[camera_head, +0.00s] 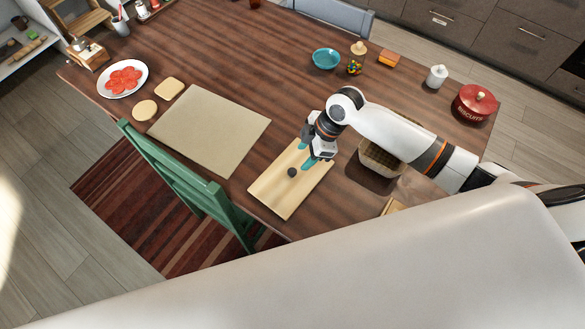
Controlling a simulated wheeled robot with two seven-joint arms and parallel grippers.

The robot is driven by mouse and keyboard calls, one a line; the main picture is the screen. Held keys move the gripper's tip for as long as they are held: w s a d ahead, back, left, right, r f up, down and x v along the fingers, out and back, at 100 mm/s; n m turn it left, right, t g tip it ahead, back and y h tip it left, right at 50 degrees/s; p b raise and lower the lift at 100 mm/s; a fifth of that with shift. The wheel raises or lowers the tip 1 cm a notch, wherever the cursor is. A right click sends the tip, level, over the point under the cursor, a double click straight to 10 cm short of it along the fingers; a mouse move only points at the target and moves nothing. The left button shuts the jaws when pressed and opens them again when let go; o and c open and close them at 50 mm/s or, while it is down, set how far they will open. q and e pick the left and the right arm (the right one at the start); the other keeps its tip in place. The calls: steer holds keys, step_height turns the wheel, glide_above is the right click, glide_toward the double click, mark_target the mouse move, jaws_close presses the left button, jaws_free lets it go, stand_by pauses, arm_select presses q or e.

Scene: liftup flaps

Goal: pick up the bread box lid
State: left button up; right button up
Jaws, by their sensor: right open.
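A pale wooden rectangular panel (278,193) with a small dark round knob (291,172) lies near the front edge of the table; it looks like the bread box lid. It appears flat and closed, and the box under it cannot be made out. My right gripper (307,150) is open and empty, with its teal fingertips over the far end of the panel, close to the knob and beyond it. Whether the fingertips touch the panel cannot be told. My left gripper is not in view.
A wicker basket (379,160) stands right of the panel, partly under my right arm. A beige mat (208,130) lies left. A green chair (180,172) stands at the table's front edge. A teal bowl (326,59) and red biscuit tin (475,104) are farther back.

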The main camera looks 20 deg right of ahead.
mark_target(292, 171)
steer(key=shift+x, duration=1.2)
steer(key=shift+w+a+f, duration=0.1)
steer(key=shift+a+f, duration=0.05)
steer(key=shift+f, duration=0.25)
steer(key=shift+a+f+p, duration=0.1)
steer(key=shift+f+p, duration=0.15)
steer(key=shift+p, duration=0.1)
steer(key=p+x, duration=0.1)
steer(key=x, duration=0.3)
steer(key=shift+f, duration=0.1)
steer(key=shift+a+f, duration=0.1)
steer(key=shift+f, duration=0.15)
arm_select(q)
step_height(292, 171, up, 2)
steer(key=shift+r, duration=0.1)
arm_select(e)
jaws_close()
